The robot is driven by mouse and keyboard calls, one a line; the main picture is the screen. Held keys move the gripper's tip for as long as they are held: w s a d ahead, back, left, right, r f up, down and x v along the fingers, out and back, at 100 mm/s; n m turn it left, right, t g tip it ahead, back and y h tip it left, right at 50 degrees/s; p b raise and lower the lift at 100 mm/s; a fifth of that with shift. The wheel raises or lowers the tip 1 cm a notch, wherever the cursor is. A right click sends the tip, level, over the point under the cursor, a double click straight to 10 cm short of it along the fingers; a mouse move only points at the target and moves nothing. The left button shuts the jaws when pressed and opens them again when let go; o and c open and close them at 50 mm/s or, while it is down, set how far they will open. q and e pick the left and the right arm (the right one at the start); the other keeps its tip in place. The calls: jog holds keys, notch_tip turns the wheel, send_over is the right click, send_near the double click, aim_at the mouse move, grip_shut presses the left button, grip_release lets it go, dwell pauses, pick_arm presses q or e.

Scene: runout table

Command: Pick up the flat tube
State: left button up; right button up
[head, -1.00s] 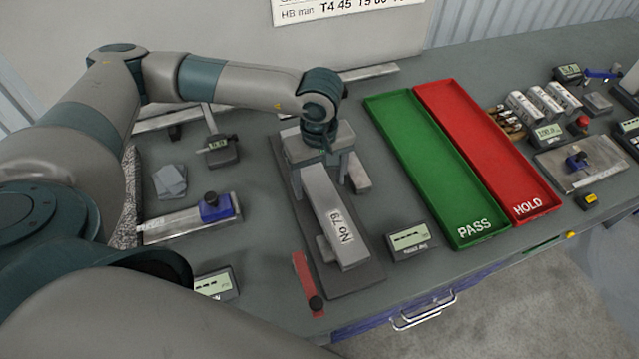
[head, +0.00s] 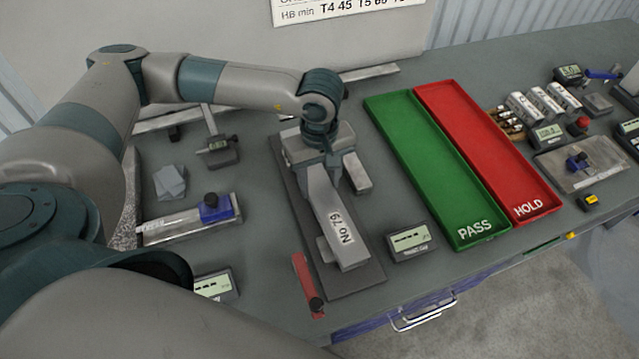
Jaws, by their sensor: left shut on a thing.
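The flat tube (head: 328,200) appears to be the long grey bar with a "No 79" label near its front end. It lies lengthwise along a dark grey base plate (head: 357,280). My left gripper (head: 323,165) points down over the tube's far part and is shut on it. The gripper body hides the tube's far end, and the fingertips are hard to make out. I cannot tell whether the tube is clear of the plate. My right gripper is not in view.
A small grey block (head: 357,173) stands close right of the tube. A display box (head: 410,240) and the green PASS tray (head: 430,165) are further right, with the red HOLD tray (head: 490,150) beyond. A red strip (head: 305,280) lies left of the plate's front.

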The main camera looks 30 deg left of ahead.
aim_at(320, 186)
pick_arm(q)
jog(key=shift+r, duration=0.15)
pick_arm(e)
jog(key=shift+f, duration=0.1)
